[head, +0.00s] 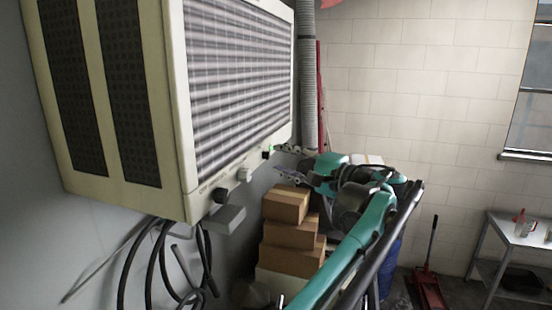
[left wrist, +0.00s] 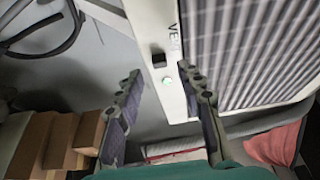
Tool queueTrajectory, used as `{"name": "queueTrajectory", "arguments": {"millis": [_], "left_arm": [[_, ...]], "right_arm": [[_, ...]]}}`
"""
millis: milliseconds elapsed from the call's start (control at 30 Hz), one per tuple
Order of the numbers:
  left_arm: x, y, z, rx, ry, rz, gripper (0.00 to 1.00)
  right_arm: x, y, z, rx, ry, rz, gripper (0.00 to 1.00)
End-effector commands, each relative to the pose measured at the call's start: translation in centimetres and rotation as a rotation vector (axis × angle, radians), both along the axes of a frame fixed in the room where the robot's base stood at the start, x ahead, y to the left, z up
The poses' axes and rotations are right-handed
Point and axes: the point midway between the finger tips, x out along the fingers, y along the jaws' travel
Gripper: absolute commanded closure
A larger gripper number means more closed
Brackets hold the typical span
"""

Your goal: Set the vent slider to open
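The vent slider shows as a small black knob (head: 267,154) on the lower edge of the cream louvred unit (head: 180,110), near its far end. A small green light sits beside it. In the left wrist view the black knob (left wrist: 158,60) is beside lettering that starts "VE", with the pale green light (left wrist: 168,80) close by. My left gripper (head: 288,162) is open and empty, just right of the knob in the head view. In the left wrist view its fingers (left wrist: 160,73) are spread, with the knob beyond their tips; contact is not visible. My right gripper is not in view.
Black hoses (head: 160,265) hang below. Stacked cardboard boxes (head: 290,235) stand under my left gripper. A grey duct (head: 307,80) runs up behind the unit.

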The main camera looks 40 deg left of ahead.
Motion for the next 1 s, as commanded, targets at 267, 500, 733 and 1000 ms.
{"name": "queueTrajectory", "arguments": {"millis": [267, 500, 733, 1000], "left_arm": [[-0.3, -6.1, 0.0, 0.0, 0.001, -0.005, 0.62], [-0.6, -8.6, 0.0, 0.0, 0.001, -0.002, 0.62], [-0.6, -8.8, 0.0, 0.0, 0.001, -0.001, 0.62], [-0.6, -8.8, 0.0, 0.0, 0.001, -0.001, 0.62]], "right_arm": [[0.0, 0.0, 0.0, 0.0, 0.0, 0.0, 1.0], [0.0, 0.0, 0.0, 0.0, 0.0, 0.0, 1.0], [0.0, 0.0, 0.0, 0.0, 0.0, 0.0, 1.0], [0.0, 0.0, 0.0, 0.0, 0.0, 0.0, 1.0]]}}
